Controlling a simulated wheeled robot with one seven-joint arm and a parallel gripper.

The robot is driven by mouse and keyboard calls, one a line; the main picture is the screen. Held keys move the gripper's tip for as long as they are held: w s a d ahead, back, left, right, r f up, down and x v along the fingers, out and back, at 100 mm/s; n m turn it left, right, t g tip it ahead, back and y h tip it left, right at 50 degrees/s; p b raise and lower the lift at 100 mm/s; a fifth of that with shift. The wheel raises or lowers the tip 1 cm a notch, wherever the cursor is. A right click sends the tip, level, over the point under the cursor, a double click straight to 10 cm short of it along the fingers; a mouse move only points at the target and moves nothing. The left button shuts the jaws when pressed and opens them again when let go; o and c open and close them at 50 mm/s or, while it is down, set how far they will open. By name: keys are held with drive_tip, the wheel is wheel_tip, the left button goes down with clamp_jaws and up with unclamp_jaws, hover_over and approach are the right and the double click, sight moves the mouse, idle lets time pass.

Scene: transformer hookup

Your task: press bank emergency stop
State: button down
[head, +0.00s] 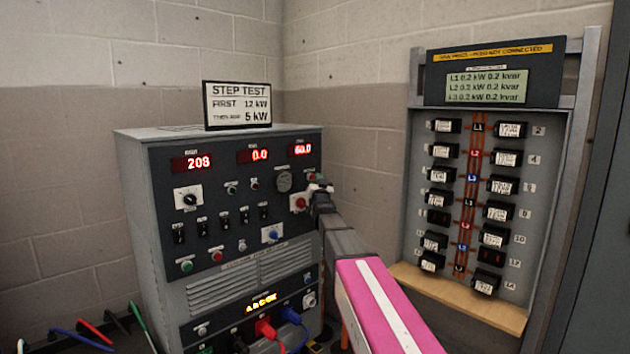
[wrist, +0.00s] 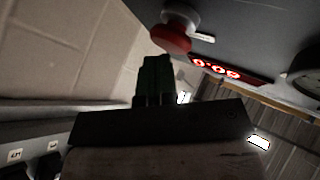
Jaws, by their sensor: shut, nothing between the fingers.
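A red mushroom-shaped button (wrist: 172,38) on a grey collar stands out from the dark panel at the top of the wrist view. In the head view a red button (head: 312,177) shows below the 60.0 display, partly behind my gripper. My gripper (head: 320,190) is at the right edge of the load bank's panel (head: 160,160). In the wrist view its dark fingers (wrist: 156,68) are shut and empty, with their tips close to the red button. I cannot tell whether they touch it. A red knob (head: 301,203) on a white plate sits just left of my gripper.
The panel also has several toggle switches, a blue knob (head: 272,235) and a round gauge (head: 284,181). Red and blue plugs (head: 265,328) sit low on its front. A breaker board (head: 480,190) with a wooden ledge (head: 455,297) stands to the right. A step-test sign (head: 237,105) is on top.

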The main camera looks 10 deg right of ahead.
idle(0.3)
drive_tip(key=shift+s+d, duration=0.45)
drive_tip(key=shift+s, duration=0.2)
drive_tip(key=s+d, duration=0.3)
drive_tip(key=s, duration=0.2)
drive_tip(key=shift+d, duration=0.25)
idle(1.1)
idle(0.4)
